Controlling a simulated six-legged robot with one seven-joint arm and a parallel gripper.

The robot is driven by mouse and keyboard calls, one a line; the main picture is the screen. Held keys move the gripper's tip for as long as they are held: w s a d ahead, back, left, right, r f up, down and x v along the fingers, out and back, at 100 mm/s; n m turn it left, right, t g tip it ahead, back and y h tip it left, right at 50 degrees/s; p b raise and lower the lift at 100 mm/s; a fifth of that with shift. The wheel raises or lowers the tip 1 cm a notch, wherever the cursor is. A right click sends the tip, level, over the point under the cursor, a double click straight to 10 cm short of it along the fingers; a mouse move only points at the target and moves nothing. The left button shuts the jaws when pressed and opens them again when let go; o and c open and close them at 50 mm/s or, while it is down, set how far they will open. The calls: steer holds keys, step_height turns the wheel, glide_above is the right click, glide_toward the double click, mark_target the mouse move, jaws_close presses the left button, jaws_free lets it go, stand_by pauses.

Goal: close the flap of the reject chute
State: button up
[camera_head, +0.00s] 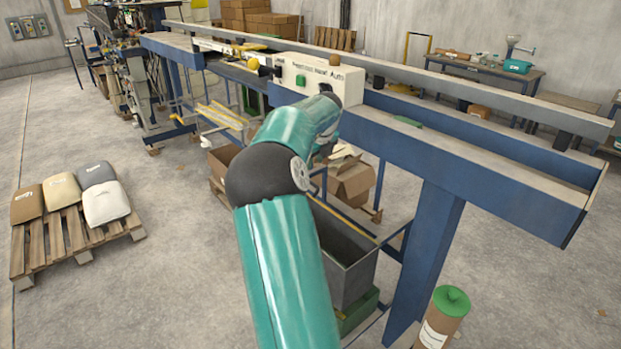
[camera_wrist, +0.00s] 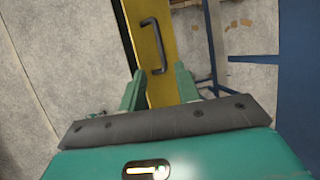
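In the wrist view, a yellow panel (camera_wrist: 157,85) with a black bar handle (camera_wrist: 154,46) runs away from me; it looks like the chute flap. My gripper (camera_wrist: 159,88) has its two green fingers apart, one at each side of the panel's near part. The handle lies beyond the fingertips, and nothing is seen held. I cannot tell whether the fingers touch the panel. In the head view my green arm hides my gripper and the flap. A thin yellow edge shows beside a grey open bin (camera_head: 345,265) below the conveyor.
The blue conveyor frame (camera_head: 480,165) with its leg (camera_head: 425,250) stands right of my arm. A control box (camera_head: 318,78) sits on it. A cardboard box (camera_head: 352,182) is under it. A brown drum with green lid (camera_head: 442,318) stands front right. The floor left is clear up to a pallet (camera_head: 75,235) of sacks.

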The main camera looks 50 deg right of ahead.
steer(key=x, duration=1)
steer(key=shift+r, duration=0.1)
jaws_close()
